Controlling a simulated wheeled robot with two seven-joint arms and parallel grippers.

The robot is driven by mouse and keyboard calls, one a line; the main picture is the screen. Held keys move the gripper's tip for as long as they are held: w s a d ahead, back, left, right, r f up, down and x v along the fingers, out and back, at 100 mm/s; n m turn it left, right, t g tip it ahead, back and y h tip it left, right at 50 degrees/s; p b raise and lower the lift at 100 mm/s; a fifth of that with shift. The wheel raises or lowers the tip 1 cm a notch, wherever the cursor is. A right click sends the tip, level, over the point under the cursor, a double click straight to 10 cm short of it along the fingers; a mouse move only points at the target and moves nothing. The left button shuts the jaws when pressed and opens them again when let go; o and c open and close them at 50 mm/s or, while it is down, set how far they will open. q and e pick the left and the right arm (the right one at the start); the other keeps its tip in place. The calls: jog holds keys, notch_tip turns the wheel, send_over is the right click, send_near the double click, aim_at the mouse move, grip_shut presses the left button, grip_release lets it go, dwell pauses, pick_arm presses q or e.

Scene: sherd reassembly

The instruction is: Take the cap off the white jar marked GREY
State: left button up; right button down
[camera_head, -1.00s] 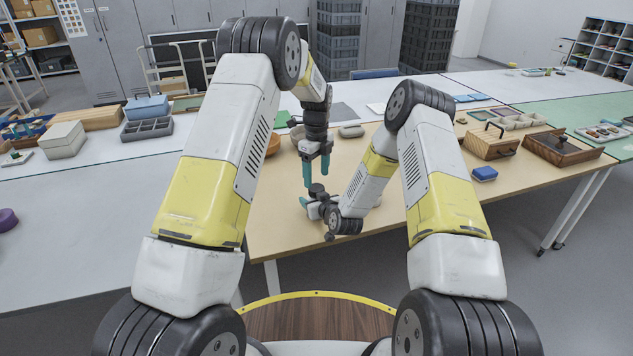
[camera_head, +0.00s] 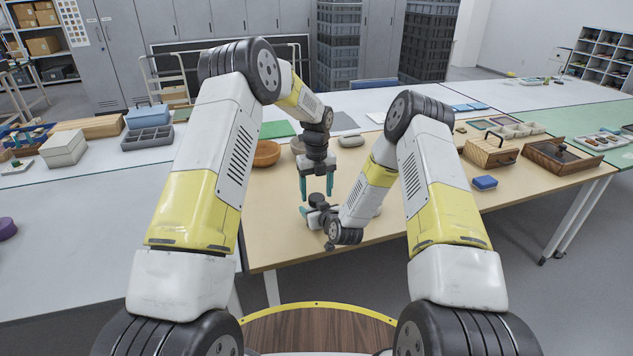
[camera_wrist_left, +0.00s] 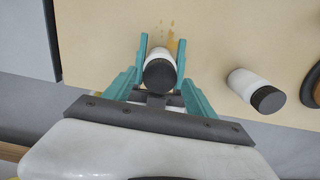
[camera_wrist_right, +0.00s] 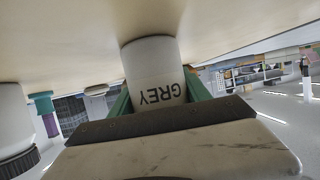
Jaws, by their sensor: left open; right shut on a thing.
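The white jar marked GREY (camera_wrist_right: 158,75) stands in the jaws of my right gripper (camera_wrist_right: 158,95), which is shut on its body. Its lettering shows upside down in the right wrist view. Its dark round cap (camera_head: 317,198) faces up in the head view. My left gripper (camera_head: 316,190) points down over it, open, with one teal finger on each side of the cap. In the left wrist view the cap (camera_wrist_left: 159,75) sits between the open fingers (camera_wrist_left: 161,45); I cannot tell whether they touch it.
A second white jar with a dark cap (camera_wrist_left: 255,90) stands apart, to the right in the left wrist view. A brown bowl (camera_head: 267,153) is behind my left gripper. A blue block (camera_head: 484,182) and a wooden box (camera_head: 489,150) are on the right.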

pick_arm(q)
jog(key=shift+f, duration=0.7)
grip_shut()
jog(key=n, duration=0.6)
jog(key=shift+n, duration=0.4)
jog(key=shift+o, duration=0.4)
grip_release()
jog(key=shift+r, duration=0.2)
